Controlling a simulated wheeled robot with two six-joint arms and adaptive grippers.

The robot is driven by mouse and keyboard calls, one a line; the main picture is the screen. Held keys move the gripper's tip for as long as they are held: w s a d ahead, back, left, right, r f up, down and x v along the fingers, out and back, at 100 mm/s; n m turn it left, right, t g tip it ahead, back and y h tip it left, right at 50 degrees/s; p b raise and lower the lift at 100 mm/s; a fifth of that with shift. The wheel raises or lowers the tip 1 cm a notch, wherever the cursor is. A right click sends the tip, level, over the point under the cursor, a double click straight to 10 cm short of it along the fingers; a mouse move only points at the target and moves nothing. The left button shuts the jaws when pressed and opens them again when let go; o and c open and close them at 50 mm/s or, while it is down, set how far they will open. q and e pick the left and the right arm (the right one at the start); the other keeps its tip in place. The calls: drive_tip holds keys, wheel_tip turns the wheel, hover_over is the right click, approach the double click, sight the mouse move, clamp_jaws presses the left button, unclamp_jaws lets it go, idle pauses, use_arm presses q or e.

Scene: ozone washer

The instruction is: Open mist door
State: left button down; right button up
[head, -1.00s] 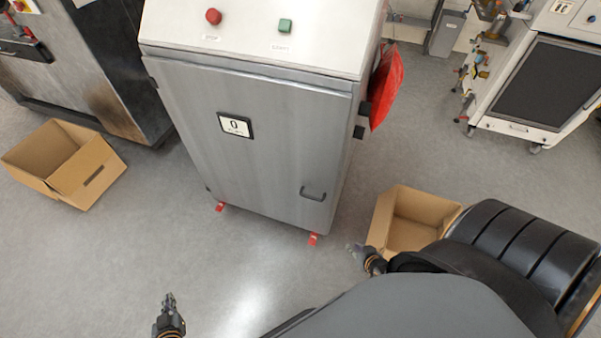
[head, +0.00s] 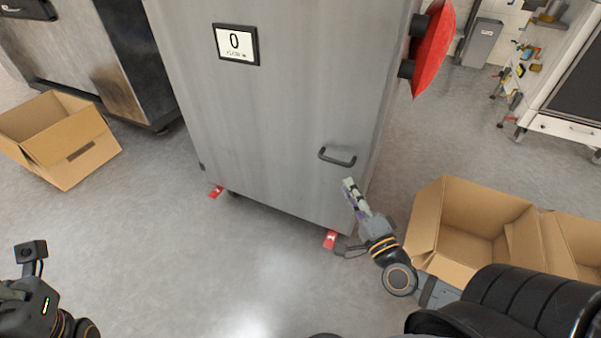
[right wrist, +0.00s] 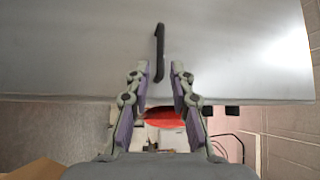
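The mist door (head: 262,110) is a grey metal cabinet front, and it looks shut. Its dark bar handle (head: 337,156) is at the lower right of the door. My right gripper (head: 350,184) is just below and right of the handle in the head view.
Open cardboard boxes stand right (head: 470,225) and left (head: 62,140). A red disc (head: 433,48) juts from the cabinet's right side. The floor in front is clear.

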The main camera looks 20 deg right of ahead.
sight(333, 159)
drive_tip(key=w, duration=0.3)
drive_tip(key=w+r+b, duration=0.1)
drive_tip(key=w, duration=0.3)
drive_tip(key=w+b, duration=0.1)
drive_tip(key=w, duration=0.2)
drive_tip(key=shift+w+d+r, duration=0.2)
drive_tip(key=shift+d+r, duration=0.05)
drive_tip(key=shift+d, duration=0.1)
clamp_jaws()
